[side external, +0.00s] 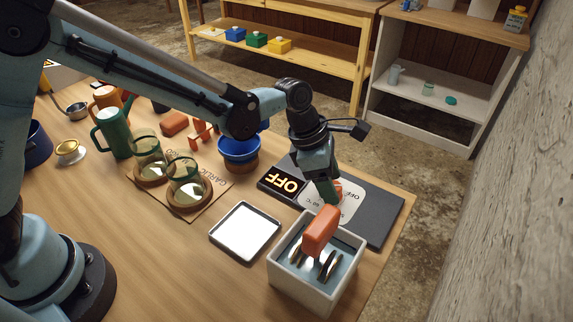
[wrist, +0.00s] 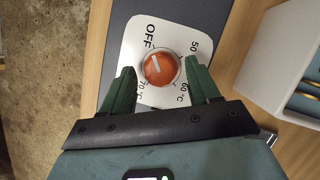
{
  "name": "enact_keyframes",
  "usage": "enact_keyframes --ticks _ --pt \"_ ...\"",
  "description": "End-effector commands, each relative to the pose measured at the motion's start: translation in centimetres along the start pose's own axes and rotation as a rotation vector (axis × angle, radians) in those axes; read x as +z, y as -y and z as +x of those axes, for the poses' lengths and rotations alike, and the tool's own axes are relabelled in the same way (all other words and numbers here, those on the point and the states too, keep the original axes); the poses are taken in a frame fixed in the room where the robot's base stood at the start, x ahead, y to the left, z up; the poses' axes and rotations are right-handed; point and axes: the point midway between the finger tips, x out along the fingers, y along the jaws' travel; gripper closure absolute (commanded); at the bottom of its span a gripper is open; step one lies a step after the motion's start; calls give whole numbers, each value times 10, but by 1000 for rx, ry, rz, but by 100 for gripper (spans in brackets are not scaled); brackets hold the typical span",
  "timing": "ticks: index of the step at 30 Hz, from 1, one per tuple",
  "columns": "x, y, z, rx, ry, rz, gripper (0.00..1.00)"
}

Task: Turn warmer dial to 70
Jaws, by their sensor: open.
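The warmer (side external: 377,218) is a dark flat slab at the table's right edge, and its display (side external: 282,180) reads OFF. Its orange dial (wrist: 160,68) sits on a white plate marked OFF, 50, 60 and 70 °C. The dial's pale pointer line lies toward the OFF mark. In the side view the dial (side external: 337,188) is partly hidden by my gripper (side external: 327,196). In the wrist view my gripper (wrist: 160,72) is open, with one green finger on each side of the dial. Gaps show between fingers and dial; I cannot tell their height relative to it.
A white bin (side external: 312,277) with an orange-handled tool stands close in front of the warmer. A white-topped tray (side external: 245,232), a blue bowl (side external: 239,150) and glass jars (side external: 187,183) on a board are to the left. Bare table lies at front left.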

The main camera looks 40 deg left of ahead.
Motion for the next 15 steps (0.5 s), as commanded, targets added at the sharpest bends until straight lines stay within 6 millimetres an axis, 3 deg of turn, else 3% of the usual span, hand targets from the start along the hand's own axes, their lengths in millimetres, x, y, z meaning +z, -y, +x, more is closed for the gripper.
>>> enact_keyframes --ticks 12,15 --pt "0 0 7 0 0 0 39" --pt "0 0 7 0 0 0 53"
